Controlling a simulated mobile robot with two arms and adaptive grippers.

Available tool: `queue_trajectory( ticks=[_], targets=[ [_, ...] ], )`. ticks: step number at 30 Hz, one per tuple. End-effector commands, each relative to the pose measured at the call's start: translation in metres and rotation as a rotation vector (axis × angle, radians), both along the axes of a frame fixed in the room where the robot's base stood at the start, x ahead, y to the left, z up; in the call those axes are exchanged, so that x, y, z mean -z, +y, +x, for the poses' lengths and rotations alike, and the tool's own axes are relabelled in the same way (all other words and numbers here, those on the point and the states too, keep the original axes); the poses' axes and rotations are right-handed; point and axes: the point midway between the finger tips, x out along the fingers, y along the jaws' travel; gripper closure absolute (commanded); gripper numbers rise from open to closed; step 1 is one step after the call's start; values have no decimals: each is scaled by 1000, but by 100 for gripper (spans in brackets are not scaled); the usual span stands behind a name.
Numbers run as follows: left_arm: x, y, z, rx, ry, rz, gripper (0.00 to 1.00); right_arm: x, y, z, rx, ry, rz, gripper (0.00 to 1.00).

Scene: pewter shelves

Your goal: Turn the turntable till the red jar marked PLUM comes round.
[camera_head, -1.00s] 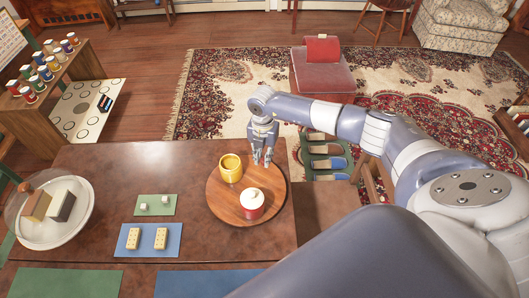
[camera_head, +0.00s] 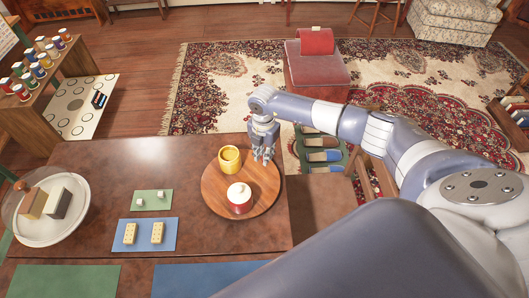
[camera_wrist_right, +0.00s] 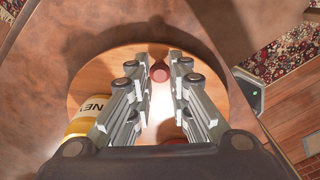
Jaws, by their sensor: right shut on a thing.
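The round wooden turntable (camera_head: 212,190) stands near the right end of the brown table. A yellow jar (camera_head: 229,161) is at its back left; in the wrist view the yellow jar (camera_wrist_right: 80,127) shows part of a label with the letters NE. A red jar (camera_head: 240,207) with a white lid is near the front of the turntable; I cannot read any marking on it. My right gripper (camera_head: 264,157) is low over the turntable's back right. In the wrist view it is shut on a small round reddish knob (camera_wrist_right: 160,73). My left gripper is out of view.
Left of the turntable are a green mat (camera_head: 138,207) with small dice and a blue mat (camera_head: 128,247) with two dominoes. A covered white dish (camera_head: 60,232) with blocks stands at far left. A jar shelf (camera_head: 60,85) and a red-topped seat (camera_head: 315,75) are beyond.

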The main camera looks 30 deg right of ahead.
Motion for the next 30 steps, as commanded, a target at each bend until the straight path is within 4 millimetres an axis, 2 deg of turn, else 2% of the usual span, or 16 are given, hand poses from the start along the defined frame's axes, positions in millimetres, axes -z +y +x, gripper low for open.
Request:
queue_trajectory(
  ticks=[9, 10, 12, 23, 26, 30],
  targets=[
    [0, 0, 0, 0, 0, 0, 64, -3, -5, 3, 5, -6, -7, 100],
    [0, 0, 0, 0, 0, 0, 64, -3, -5, 3, 5, -6, -7, 76],
    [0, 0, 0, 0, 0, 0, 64, -3, -4, 2, 5, -5, -7, 61],
    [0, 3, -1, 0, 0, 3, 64, -3, -1, 1, 1, -1, -3, 61],
    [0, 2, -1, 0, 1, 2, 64, -11, -2, 1, 0, -4, -3, 61],
    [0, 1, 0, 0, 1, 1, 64, -36, -2, 2, -1, -5, -2, 61]
  ],
)
